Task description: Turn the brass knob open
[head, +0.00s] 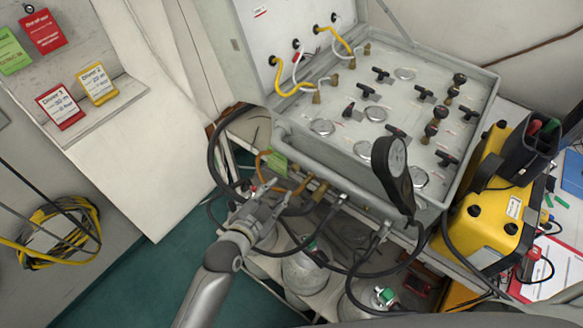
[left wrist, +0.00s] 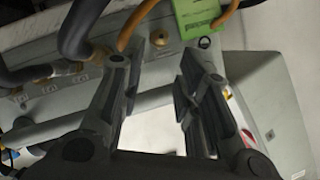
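The air panel (head: 340,140) is an open grey case with black-handled valves and round gauges. A small brass knob (left wrist: 158,38) shows on the case's side in the left wrist view, ahead of and between my fingers. In the head view that spot is crowded by hoses and my gripper, so I cannot pick it out surely. My left gripper (head: 264,198) is by the case's lower left side; in the left wrist view (left wrist: 156,68) its fingers are apart with nothing between them. My right gripper is not in view.
A green tag (head: 277,163) and an orange hose (left wrist: 228,12) hang close to my left gripper. Dark hoses loop around the case front. Gas cylinders (head: 305,268) stand below. A black gauge (head: 393,170) rises in front of the panel. A yellow case (head: 490,215) stands right.

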